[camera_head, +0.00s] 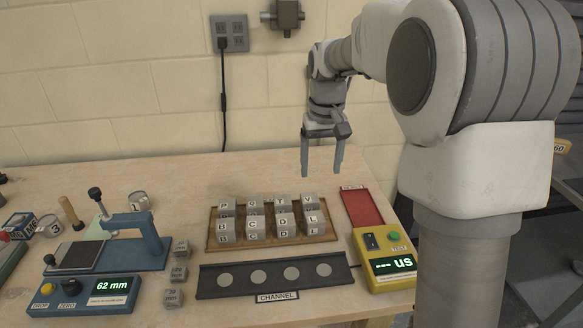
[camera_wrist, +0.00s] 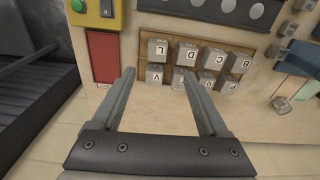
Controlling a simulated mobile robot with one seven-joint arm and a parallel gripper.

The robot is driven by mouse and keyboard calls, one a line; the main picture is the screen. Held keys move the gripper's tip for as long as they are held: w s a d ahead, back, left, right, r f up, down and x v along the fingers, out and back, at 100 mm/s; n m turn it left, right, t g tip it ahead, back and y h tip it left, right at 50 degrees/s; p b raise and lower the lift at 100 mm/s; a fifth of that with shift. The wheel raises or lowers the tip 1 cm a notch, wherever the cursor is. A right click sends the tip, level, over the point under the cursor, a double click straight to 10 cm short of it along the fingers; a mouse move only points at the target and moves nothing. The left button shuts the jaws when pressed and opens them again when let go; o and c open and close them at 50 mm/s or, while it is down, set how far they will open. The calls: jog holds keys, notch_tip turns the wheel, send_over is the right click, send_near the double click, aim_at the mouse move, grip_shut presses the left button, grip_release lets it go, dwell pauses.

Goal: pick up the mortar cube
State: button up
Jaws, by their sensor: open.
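Several grey lettered mortar cubes (camera_head: 285,224) stand in two rows on a wooden tray (camera_head: 214,243) in the head view. The front row carries letters such as B, C, D and L; the back row is partly hidden behind it. The same cubes (camera_wrist: 187,54) show upside down in the wrist view, with L and V nearest the red pad. More grey cubes (camera_head: 177,273) stand on the table left of the tray. My gripper (camera_head: 321,174) points down above the back right of the table, with its jaws apart and empty. It is clear of the cubes.
A black channel rack (camera_head: 206,283) with round discs lies in front of the tray. A yellow tester (camera_head: 388,262) and red pad (camera_head: 362,207) are at the right. A blue measuring device (camera_head: 150,246) and its 62 mm readout (camera_head: 86,297) stand at the left. The wall is close behind.

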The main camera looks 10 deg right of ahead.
send_over(315, 217)
notch_tip(315, 217, down, 4)
jog(key=shift+g, duration=0.4)
notch_tip(315, 217, down, 12)
jog(key=shift+s+a+r+b, duration=0.1)
jog(key=shift+a+r+b, duration=0.05)
jog(key=shift+b, duration=0.65)
jog(key=shift+f+b, duration=0.3)
jog(key=shift+f, duration=2.8)
jog(key=shift+r, duration=0.1)
grip_shut()
